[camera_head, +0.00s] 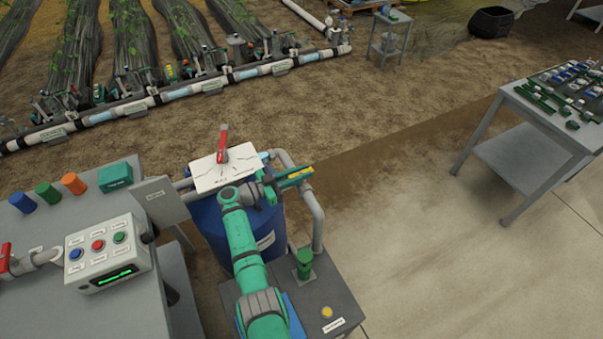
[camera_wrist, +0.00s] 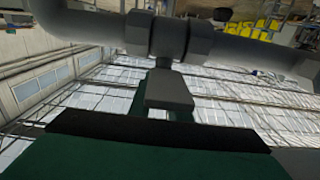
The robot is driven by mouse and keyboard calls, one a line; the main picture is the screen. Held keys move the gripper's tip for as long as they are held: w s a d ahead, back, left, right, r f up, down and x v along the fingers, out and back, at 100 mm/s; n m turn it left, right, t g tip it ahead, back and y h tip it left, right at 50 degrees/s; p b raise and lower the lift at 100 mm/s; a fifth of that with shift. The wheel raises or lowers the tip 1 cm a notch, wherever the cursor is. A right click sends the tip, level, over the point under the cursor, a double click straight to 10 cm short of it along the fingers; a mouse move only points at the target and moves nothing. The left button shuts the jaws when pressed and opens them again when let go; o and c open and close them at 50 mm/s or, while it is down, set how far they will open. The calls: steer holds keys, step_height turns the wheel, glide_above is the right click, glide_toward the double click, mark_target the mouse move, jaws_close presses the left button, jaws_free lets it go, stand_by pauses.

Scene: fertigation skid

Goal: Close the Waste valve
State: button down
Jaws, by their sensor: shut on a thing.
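My gripper (camera_head: 288,179) is at the end of my green arm, over the right rim of a blue barrel. In the wrist view a green finger with a black pad (camera_wrist: 160,130) fills the bottom. Beyond it a grey block (camera_wrist: 169,92) on a short stem joins a grey pipe with thick fittings (camera_wrist: 168,36). The held part itself is mostly hidden there. No readable label marks this as the Waste valve.
A red lever (camera_head: 222,145) stands by a white plate (camera_head: 205,176) just left of my gripper. The blue barrel (camera_head: 213,225) is below. A button box (camera_head: 108,252) sits on the left bench. A table of parts (camera_head: 540,112) stands right, with clear floor between.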

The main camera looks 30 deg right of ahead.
steer(key=shift+w+g, duration=0.1)
steer(key=shift+g, duration=0.2)
steer(key=shift+a+f, duration=0.1)
steer(key=c, duration=1.7)
jaws_free()
steer(key=a, duration=1)
steer(key=shift+w+a, duration=0.35)
